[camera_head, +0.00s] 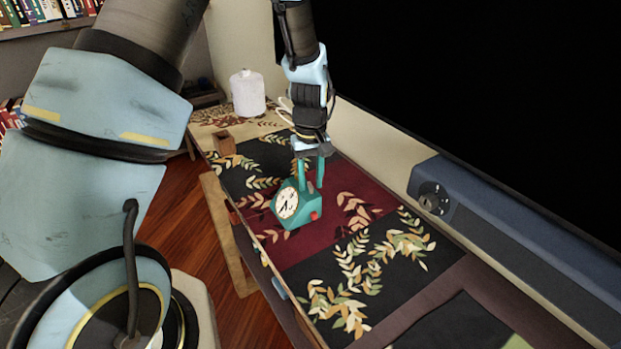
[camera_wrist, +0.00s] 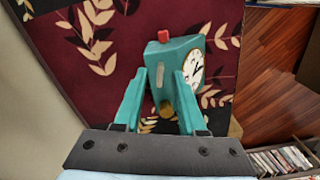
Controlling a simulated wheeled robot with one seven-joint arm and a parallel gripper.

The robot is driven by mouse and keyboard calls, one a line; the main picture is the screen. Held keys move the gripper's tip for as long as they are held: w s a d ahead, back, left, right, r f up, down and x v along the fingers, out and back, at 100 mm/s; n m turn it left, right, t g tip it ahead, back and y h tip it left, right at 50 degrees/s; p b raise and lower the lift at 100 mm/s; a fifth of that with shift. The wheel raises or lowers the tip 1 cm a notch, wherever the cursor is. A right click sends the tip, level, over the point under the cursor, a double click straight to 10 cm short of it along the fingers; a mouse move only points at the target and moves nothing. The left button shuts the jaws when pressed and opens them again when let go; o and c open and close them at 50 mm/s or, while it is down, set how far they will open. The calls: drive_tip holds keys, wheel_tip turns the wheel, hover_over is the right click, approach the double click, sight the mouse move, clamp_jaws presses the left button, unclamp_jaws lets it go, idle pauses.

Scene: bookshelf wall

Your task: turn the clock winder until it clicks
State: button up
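The clock (camera_head: 300,214) is a teal block with a white dial and a red button on one side. It stands on the cloth-covered surface. In the wrist view the clock (camera_wrist: 172,55) is straight ahead, its red button at the top and its dial turned to the right. My gripper (camera_head: 311,178) reaches down at the clock from above. Its two teal fingers are apart in the wrist view (camera_wrist: 160,78), with the clock body between and beyond their tips; contact is unclear. A small brass-coloured round part (camera_wrist: 150,125), perhaps the winder, shows between the fingers.
A white paper roll (camera_head: 247,93) and a small brown wooden block (camera_head: 223,143) stand farther back on the surface. A long dark blue box (camera_head: 470,205) runs along the right side. The leaf-patterned cloth (camera_head: 375,250) in front of the clock is clear.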

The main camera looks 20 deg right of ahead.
drive_tip(key=shift+f, duration=0.2)
clamp_jaws()
idle(0.6)
